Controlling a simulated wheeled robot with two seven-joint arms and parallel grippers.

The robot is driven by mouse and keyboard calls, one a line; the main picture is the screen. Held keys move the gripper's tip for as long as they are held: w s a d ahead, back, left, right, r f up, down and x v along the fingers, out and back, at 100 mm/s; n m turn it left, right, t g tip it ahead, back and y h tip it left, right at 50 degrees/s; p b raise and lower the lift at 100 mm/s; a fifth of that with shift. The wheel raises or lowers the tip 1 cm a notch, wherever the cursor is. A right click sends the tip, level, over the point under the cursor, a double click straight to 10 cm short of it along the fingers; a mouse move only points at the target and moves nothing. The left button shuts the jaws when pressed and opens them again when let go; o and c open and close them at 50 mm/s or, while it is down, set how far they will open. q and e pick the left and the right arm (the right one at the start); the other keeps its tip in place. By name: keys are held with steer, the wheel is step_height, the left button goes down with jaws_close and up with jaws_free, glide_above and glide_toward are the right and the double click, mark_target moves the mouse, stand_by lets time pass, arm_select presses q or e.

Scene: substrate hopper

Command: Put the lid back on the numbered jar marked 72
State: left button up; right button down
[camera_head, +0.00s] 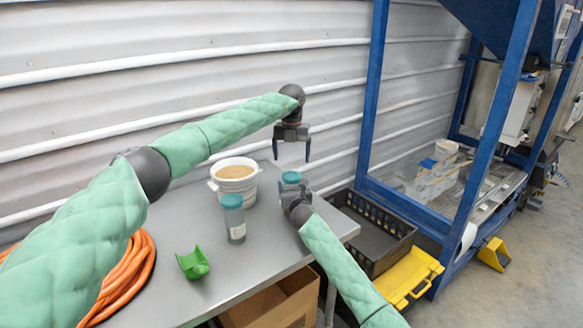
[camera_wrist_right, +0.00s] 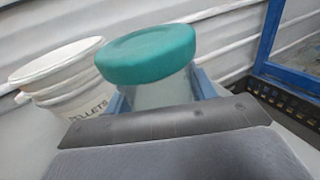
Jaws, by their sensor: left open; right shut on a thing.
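The teal lid also shows in the head view (camera_head: 291,177). Whether it is fully seated, I cannot tell. My left gripper (camera_head: 292,153) is open and empty, fingers down, above this jar. A second jar (camera_head: 235,228) with a teal lid (camera_head: 232,201) and a white label stands nearer the front. No number is readable on either jar.
A white bucket (camera_head: 217,187) of tan pellets stands behind the jars. A green scoop (camera_head: 193,264) lies on the grey table (camera_head: 262,252). An orange hose (camera_head: 132,272) is coiled at left. A black crate (camera_head: 372,238) and the blue hopper frame (camera_head: 371,100) are at right.

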arm_select(q)
steer(key=shift+r, duration=2)
arm_select(e)
steer(key=shift+c, duration=2.1)
jaws_free()
arm_select(q)
steer(key=shift+f+b, duration=1.1)
arm_select(e)
steer(key=v, duration=0.7)
steer(key=shift+s, duration=0.4)
steer(key=shift+d+f, duration=0.1)
steer(key=shift+d, duration=0.05)
